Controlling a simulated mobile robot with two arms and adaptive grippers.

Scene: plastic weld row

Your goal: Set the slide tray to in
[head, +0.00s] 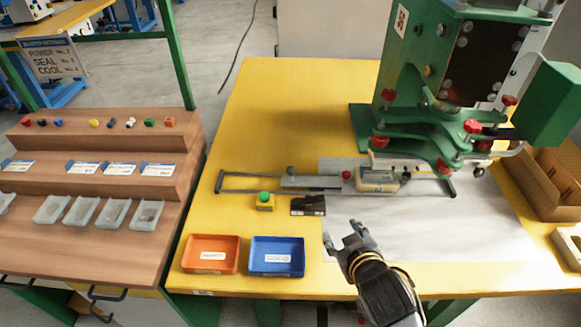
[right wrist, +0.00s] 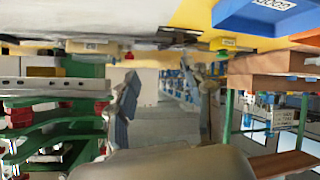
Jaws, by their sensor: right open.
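The slide tray (head: 310,182) lies on the yellow table as a low metal slide with a long bar handle at its left end. Its right part runs to the foot of the green welding press (head: 440,110). A beige block-like part (head: 378,181) sits on the slide, left of and in front of the press. My right gripper (head: 344,237) is open and empty, in front of the slide and apart from it. Its two fingers also show apart in the right wrist view (right wrist: 165,100). My left gripper is out of view.
An orange bin (head: 211,269) and a blue bin (head: 277,273) stand at the table's front left. A green button on a yellow box (head: 265,201) and a dark block (head: 308,206) lie before the slide. A cardboard box (head: 545,180) stands right. Pale sheet around my gripper is mostly clear.

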